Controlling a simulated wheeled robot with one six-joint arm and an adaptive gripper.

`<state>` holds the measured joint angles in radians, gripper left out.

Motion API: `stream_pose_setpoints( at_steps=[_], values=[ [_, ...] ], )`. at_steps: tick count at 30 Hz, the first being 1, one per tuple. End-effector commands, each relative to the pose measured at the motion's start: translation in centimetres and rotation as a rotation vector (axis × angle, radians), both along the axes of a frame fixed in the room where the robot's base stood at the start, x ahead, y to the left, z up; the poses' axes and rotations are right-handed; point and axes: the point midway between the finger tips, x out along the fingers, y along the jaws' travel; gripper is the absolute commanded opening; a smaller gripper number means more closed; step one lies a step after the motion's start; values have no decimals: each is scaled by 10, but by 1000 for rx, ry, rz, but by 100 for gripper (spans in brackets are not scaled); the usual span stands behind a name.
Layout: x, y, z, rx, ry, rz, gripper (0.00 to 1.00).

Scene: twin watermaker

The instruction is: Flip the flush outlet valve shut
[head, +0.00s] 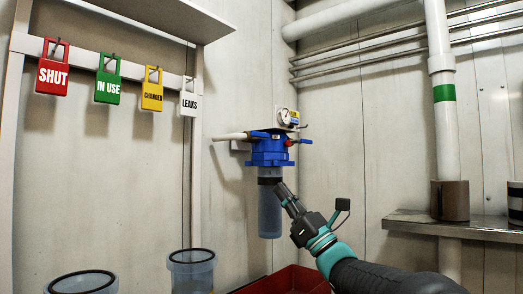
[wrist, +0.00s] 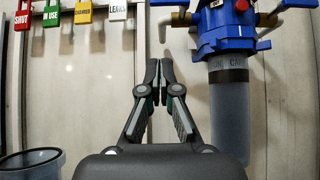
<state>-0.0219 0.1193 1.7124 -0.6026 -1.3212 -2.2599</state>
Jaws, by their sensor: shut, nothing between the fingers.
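A blue filter head (head: 270,153) with a clear hanging bowl (head: 270,212) is mounted on the back wall. A blue lever (head: 259,134) lies along the white pipe on its left. Another blue handle (head: 303,141) sticks out on its right beside a red knob (head: 289,143). I cannot tell which one is the flush outlet valve. In the wrist view the head (wrist: 226,36) and bowl (wrist: 230,108) are right of my gripper (wrist: 159,66). My gripper (head: 280,187) is shut and empty, its tips below the head and overlapping the bowl's right edge in the head view.
A pressure gauge (head: 285,116) sits above the head. Red, green, yellow and white tags (head: 52,75) hang on a rail at left. Two clear canisters (head: 192,268) and a red tray (head: 290,281) are below. A metal shelf (head: 400,222) is at right.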

Motion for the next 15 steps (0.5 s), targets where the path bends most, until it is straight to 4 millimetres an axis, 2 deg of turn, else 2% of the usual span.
stream_pose_setpoints(
  at_steps=[8,15],
  values=[
    [5,6,8,1,2,1,0],
    [22,29,38,1,2,2,0]
  ],
)
